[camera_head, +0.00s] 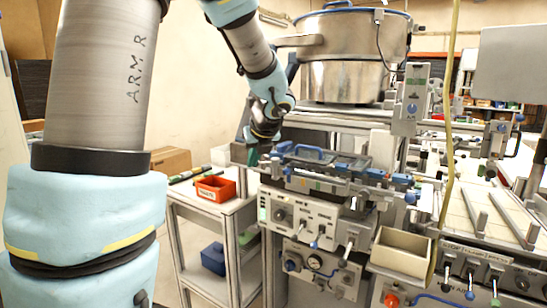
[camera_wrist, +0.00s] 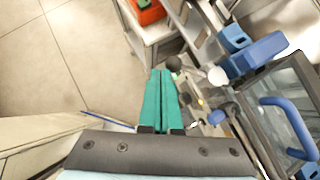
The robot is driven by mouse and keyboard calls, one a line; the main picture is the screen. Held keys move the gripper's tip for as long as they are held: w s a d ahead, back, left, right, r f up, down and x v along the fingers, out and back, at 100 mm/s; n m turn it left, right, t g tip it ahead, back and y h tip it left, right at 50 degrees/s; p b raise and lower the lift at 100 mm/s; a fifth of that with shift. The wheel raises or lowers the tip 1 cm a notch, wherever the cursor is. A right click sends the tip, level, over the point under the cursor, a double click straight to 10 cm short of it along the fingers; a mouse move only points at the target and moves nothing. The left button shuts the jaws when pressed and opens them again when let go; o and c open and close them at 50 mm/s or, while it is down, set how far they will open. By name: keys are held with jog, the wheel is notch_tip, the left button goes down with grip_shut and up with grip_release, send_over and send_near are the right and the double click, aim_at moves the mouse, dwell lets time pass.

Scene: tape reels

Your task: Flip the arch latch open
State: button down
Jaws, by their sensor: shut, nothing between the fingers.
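A blue arch-shaped piece (camera_head: 310,151), which looks like the arch latch, sits on the dark-framed top of the tape machine (camera_head: 318,216). In the wrist view the blue arch (camera_wrist: 288,122) stands at the right, over a glassy panel. My gripper (camera_wrist: 159,74) has green fingers, pressed together with nothing between them. In the head view my gripper (camera_head: 252,158) hangs at the left end of the machine, pointing down. It is apart from the blue arch, which is to its right. I cannot tell whether the latch is open or closed.
A white cart (camera_head: 213,213) with an orange bin (camera_head: 215,189) stands left of the machine. A large metal pot (camera_head: 345,60) stands behind and above. Blue blocks (camera_wrist: 250,50) line the panel's edge, and dark and white knobs (camera_wrist: 217,76) are near my fingertips. A beige bin (camera_head: 402,250) hangs at right.

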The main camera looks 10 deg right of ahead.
jog(key=w, duration=0.1)
jog(key=w+p, duration=0.1)
jog(key=shift+w+a, duration=0.4)
jog(key=shift+d+p, duration=0.1)
jog(key=shift+p, duration=0.2)
